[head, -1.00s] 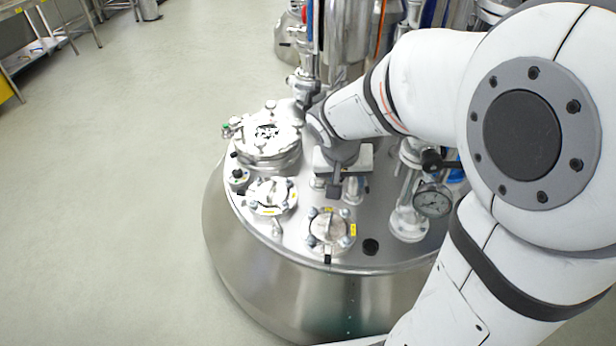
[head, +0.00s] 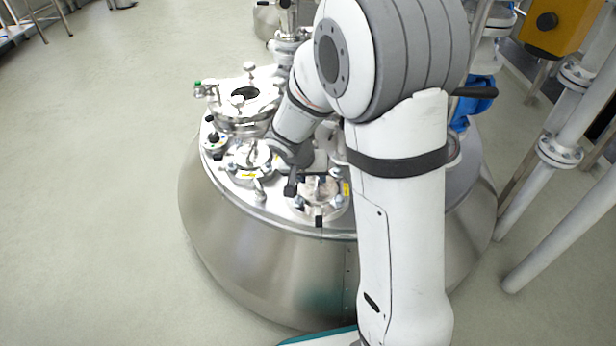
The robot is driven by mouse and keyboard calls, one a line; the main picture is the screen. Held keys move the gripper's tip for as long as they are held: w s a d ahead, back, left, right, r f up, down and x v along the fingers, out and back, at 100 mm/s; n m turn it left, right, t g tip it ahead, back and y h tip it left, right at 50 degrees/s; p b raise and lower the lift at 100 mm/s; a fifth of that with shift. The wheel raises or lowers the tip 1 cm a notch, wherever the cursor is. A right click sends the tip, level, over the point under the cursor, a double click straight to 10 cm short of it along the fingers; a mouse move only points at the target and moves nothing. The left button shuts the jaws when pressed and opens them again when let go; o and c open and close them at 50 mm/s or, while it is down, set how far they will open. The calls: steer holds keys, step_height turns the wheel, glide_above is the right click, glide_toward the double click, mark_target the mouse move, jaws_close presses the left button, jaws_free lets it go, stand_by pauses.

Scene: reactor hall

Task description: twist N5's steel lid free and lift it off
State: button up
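Two small clamped ports with steel lids sit on the front of the vessel top, the left lid (head: 250,157) and the right lid (head: 320,191). Each has a small yellow tag, too small to read, so I cannot tell which is N5. Both lids are seated on their ports. My gripper (head: 304,183) is low over the vessel top, just behind and left of the right lid. A dark finger shows at the lid's left side. The gap between the fingers and any contact with the lid are unclear.
A larger round manway (head: 240,100) with clamps stands behind the left port. White pipes (head: 570,155) and a yellow box (head: 556,24) are at right.

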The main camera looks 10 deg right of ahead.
mark_target(316, 184)
steer(key=b+x, duration=0.1)
steer(key=x, duration=0.4)
steer(key=shift+b, duration=0.3)
steer(key=shift+c, duration=0.6)
jaws_close()
steer(key=shift+w+f, duration=0.1)
steer(key=shift+w+a+f+m+g+h+b, duration=0.1)
steer(key=shift+a+m+g+h+b, duration=0.15)
steer(key=shift+m+b, duration=0.75)
steer(key=shift+w+a+m+g+h+b, duration=0.15)
steer(key=shift+m+g+b, duration=0.2)
steer(key=shift+m, duration=0.25)
steer(key=shift+w+m+g+h+b, duration=0.1)
steer(key=shift+m+g+b, duration=0.1)
steer(key=shift+m+b, duration=0.35)
steer(key=shift+m, duration=0.25)
